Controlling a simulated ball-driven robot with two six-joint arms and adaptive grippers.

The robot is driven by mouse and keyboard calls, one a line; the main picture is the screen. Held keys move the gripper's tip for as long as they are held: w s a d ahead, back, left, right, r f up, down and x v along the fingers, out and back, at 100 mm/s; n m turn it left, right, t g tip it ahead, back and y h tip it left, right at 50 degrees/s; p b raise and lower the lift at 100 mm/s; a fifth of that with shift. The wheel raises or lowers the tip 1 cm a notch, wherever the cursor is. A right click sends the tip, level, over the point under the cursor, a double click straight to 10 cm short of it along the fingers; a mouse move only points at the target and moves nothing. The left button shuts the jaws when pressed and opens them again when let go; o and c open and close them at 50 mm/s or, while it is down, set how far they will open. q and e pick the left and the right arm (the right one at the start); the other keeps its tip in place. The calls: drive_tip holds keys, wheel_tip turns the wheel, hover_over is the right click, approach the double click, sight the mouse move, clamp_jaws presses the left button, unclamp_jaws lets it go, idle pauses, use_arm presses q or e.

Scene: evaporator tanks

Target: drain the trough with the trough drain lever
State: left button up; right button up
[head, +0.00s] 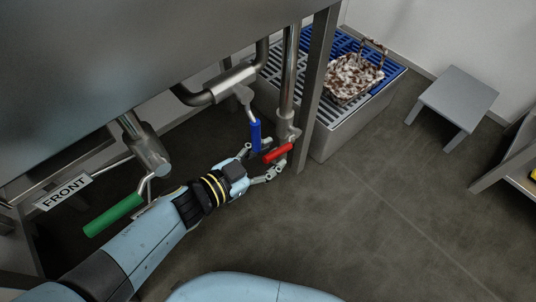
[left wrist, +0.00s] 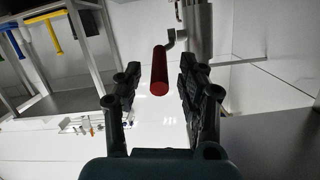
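Three levers hang under the steel tank in the head view: a green-handled one (head: 113,215) at left by a FRONT label, a blue-handled one (head: 255,135), and a red-handled one (head: 278,153) on the vertical pipe by the tank leg. Which one is the trough drain lever is not marked. My left gripper (head: 272,157) is at the red handle, its fingers open on either side of it. In the left wrist view the red handle (left wrist: 159,73) shows between the spread fingers (left wrist: 157,85), with visible gaps. My right gripper is not in view.
The tank leg (head: 317,88) stands just right of the red lever. Behind it is a grated floor basin (head: 345,128) with a brown-and-white stained basket (head: 352,78). A grey stool (head: 458,98) stands at right. The floor in front is clear.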

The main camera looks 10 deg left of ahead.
use_arm(q)
drive_tip(key=v, duration=1.2)
drive_tip(key=shift+c, duration=0.5)
